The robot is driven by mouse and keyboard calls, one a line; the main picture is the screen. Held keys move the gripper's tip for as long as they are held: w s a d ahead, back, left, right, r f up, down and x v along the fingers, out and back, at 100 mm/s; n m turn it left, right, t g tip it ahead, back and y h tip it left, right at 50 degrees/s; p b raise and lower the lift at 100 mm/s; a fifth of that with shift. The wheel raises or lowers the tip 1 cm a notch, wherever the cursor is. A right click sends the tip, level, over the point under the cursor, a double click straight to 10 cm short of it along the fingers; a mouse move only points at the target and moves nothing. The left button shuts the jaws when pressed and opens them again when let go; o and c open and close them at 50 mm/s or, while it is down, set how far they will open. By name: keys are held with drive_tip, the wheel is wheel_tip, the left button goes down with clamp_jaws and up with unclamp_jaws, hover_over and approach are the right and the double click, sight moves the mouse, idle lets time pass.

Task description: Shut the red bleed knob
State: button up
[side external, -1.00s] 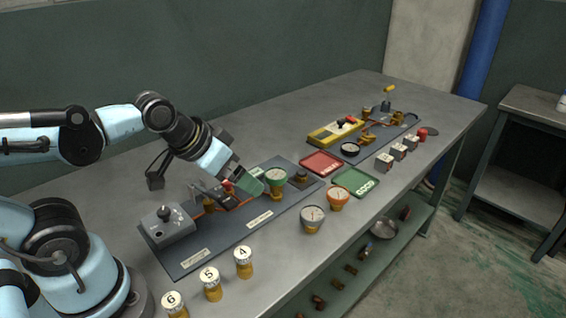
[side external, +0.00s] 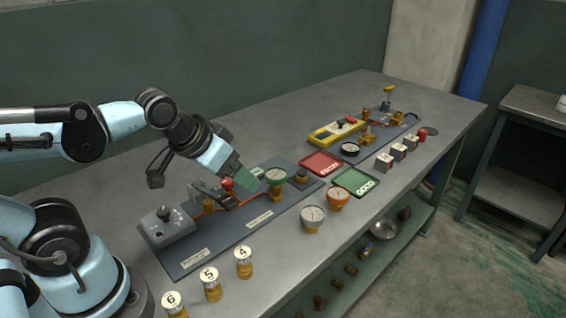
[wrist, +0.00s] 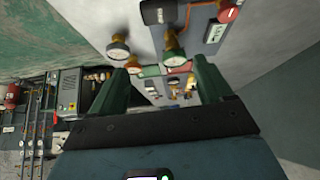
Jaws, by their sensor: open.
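The red knob (side external: 227,184) stands on a brass fitting on the near dark board (side external: 215,244), just left of my gripper (side external: 246,192) in the side view. My gripper's green fingers are above the board, tilted down between the red knob and the green gauge (side external: 276,176), and hold nothing. In the wrist view, the fingers (wrist: 162,76) are spread apart with an empty gap. A red round part (wrist: 229,14) shows at the upper right of that view, beyond the fingertips; it appears to be the same knob. I cannot tell the knob's turn position.
The board also carries a grey control box (side external: 167,224). White (side external: 313,217) and orange (side external: 338,196) gauges and numbered bottles (side external: 243,262) stand along the front. Red (side external: 323,163) and green (side external: 355,181) trays and a second board (side external: 385,136) lie farther right.

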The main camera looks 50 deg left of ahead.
sight(227, 181)
drive_tip(key=a+n+g+y, duration=0.1)
drive_tip(key=a+n, duration=0.1)
drive_tip(key=w+a+n+g, duration=0.1)
drive_tip(key=a+n, duration=0.2)
drive_tip(key=a+r+n+g+y, duration=0.1)
drive_tip(key=a+n, duration=0.1)
drive_tip(key=shift+w+a+n+y, duration=0.2)
drive_tip(key=shift+w+n+y, duration=0.1)
drive_tip(key=shift+c, duration=1.3)
drive_tip(key=shift+n+g, duration=0.4)
drive_tip(key=shift+n, duration=0.1)
drive_tip(key=shift+a+x, duration=0.2)
drive_tip(key=shift+x, duration=1.85)
drive_tip(key=shift+a+x, duration=0.2)
drive_tip(key=shift+x, duration=1.85)
drive_tip(key=shift+a+x, duration=0.2)
drive_tip(key=shift+x, duration=1.85)
drive_tip(key=shift+r, duration=0.15)
drive_tip(key=c, duration=1)
drive_tip(key=shift+c, duration=0.2)
